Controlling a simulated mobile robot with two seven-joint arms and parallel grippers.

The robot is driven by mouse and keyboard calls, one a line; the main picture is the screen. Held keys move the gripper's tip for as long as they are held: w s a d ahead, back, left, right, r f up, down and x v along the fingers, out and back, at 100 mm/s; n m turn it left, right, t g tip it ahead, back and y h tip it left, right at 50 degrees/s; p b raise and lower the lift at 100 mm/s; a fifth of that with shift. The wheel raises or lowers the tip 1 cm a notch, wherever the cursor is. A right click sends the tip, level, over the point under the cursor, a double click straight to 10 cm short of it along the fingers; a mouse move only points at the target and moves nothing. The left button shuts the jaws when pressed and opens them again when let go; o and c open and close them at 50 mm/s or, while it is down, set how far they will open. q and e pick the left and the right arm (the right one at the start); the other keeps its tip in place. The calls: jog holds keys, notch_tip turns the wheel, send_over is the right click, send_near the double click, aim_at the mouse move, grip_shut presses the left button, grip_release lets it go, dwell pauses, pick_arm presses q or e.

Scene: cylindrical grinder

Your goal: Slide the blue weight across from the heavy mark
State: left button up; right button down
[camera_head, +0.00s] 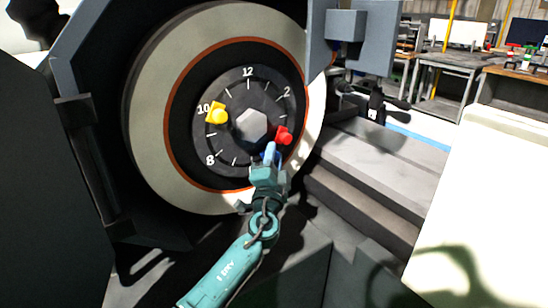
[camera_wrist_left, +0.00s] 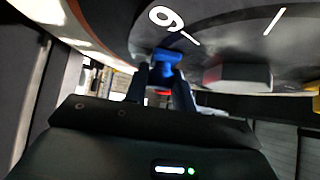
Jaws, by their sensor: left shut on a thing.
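The blue weight (camera_head: 269,153) is at the lower right of the dark numbered dial (camera_head: 231,93) on the wheel's face. My left gripper (camera_head: 268,168) reaches up from below and is shut on it. In the left wrist view the blue weight (camera_wrist_left: 165,66) is between the fingers (camera_wrist_left: 163,85), close to a white numeral and a tick. A red weight (camera_head: 284,135) is just above and right of it. A yellow weight (camera_head: 217,114) is beside the 10. I see no mark labelled heavy. My right gripper is not in view.
A grey hex nut (camera_head: 252,126) stands out at the dial's centre, between the weights. The pale grinding wheel (camera_head: 160,75) surrounds the dial. A grey housing (camera_head: 84,115) encloses the left. Stepped machine ways (camera_head: 365,165) and a pale panel (camera_head: 485,200) lie to the right.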

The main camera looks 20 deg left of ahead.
pick_arm(q)
grip_shut()
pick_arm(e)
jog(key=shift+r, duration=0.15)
